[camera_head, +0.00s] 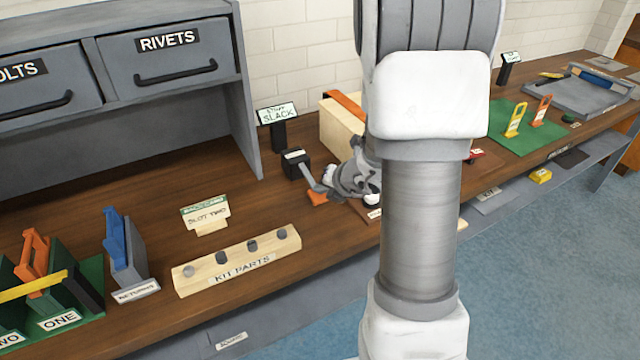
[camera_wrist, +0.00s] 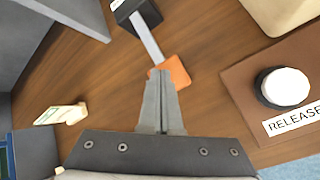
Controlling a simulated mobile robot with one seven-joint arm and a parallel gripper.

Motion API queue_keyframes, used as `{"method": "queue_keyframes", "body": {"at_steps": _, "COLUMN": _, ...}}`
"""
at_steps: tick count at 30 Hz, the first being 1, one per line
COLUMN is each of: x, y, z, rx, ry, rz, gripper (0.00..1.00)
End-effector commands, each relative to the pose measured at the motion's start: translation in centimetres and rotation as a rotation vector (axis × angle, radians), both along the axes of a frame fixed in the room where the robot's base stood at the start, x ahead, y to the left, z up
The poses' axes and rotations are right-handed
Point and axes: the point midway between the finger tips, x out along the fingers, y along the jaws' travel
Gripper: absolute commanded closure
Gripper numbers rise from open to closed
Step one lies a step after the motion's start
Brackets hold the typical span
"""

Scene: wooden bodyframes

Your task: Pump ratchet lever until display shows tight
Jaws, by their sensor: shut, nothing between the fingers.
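The display (camera_head: 278,113) on a black stand reads "STRAP SLACK". In front of it is the black ratchet housing (camera_head: 295,163), with a grey lever arm ending in an orange pad (camera_head: 317,198). In the wrist view, the housing (camera_wrist: 124,8) is at the top, and the lever (camera_wrist: 148,38) slopes down to the orange pad (camera_wrist: 178,71). My gripper (camera_wrist: 160,74) is shut and empty. Its fingertips overlap the pad's left part in the picture; I cannot tell whether they touch it. My arm hides part of the bench in the head view.
A round white button (camera_wrist: 285,86) marked "RELEASE" sits on a brown plate (camera_wrist: 240,72) to the right. A pale wooden block with an orange strap (camera_head: 344,112) stands behind the lever. The kit parts block (camera_head: 238,262) is at the front left.

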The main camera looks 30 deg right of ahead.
Motion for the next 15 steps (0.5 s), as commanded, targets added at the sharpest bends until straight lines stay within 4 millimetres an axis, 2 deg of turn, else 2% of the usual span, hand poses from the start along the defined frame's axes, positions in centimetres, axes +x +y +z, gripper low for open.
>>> {"method": "queue_keyframes", "body": {"at_steps": 15, "x": 0.1, "y": 0.0, "z": 3.5, "rx": 0.000, "ry": -0.001, "rz": 0.000, "gripper": 1.00}}
